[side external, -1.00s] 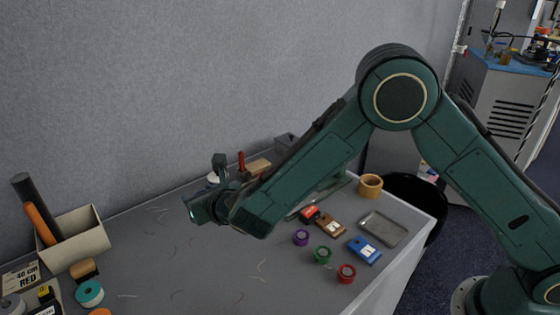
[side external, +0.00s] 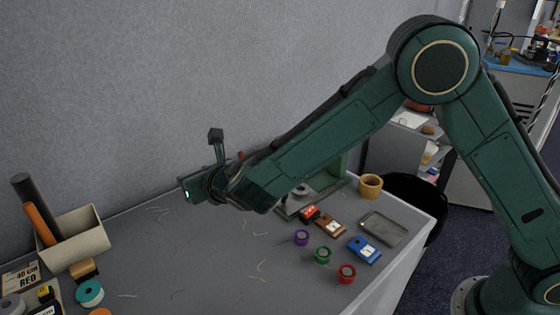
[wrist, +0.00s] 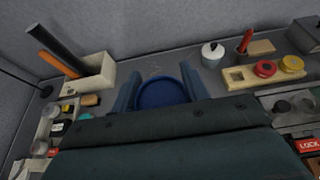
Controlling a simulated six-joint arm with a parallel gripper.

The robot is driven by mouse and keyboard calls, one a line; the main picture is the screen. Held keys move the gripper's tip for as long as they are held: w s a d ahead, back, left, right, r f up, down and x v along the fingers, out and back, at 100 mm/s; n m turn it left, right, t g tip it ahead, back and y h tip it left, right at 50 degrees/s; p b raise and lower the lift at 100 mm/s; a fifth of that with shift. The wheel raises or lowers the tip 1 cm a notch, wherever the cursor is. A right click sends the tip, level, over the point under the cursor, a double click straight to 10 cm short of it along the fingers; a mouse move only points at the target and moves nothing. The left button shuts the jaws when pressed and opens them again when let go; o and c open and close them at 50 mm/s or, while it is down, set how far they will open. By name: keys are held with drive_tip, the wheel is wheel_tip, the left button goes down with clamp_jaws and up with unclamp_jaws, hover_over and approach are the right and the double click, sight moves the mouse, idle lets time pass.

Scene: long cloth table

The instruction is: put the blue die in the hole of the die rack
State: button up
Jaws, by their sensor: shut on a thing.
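My gripper (wrist: 160,90) is shut on the blue die (wrist: 162,93), a round blue piece between its two fingers in the wrist view. In the side view my gripper (side external: 188,190) is held above the table toward the back wall, and I cannot make out the die there. The die rack (wrist: 283,77) is a pale wooden block at the right of the wrist view. It holds a red die (wrist: 265,68) and a yellow die (wrist: 291,64), with an empty hole at its left end. The gripper is apart from the rack. My arm hides the rack in the side view.
A white lidded pot (wrist: 212,52) and an upright red-handled thing (wrist: 245,41) stand behind the rack. A pale bin with tubes (side external: 88,240) stands at the left. Purple, green and red rings (side external: 346,273) and a grey tray (side external: 382,230) lie at the right. The middle table is fairly clear.

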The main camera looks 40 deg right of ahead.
drive_tip(key=w+d+r+m+g+h, duration=0.1)
drive_tip(key=w+d+m+h, duration=0.15)
drive_tip(key=w+d, duration=0.6)
drive_tip(key=w+d+r+m+h, duration=0.1)
drive_tip(key=w+d+m+h, duration=0.3)
drive_tip(key=d, duration=0.8)
drive_tip(key=f, duration=0.5)
drive_tip(key=f+n+y, duration=0.1)
drive_tip(key=f, duration=0.4)
drive_tip(key=w+f+n, duration=0.1)
drive_tip(key=f, duration=0.5)
drive_tip(key=shift+y, duration=0.25)
drive_tip(key=shift+f, duration=0.1)
drive_tip(key=shift+s+f, duration=0.1)
drive_tip(key=shift+f, duration=1.95)
drive_tip(key=shift+f, duration=0.7)
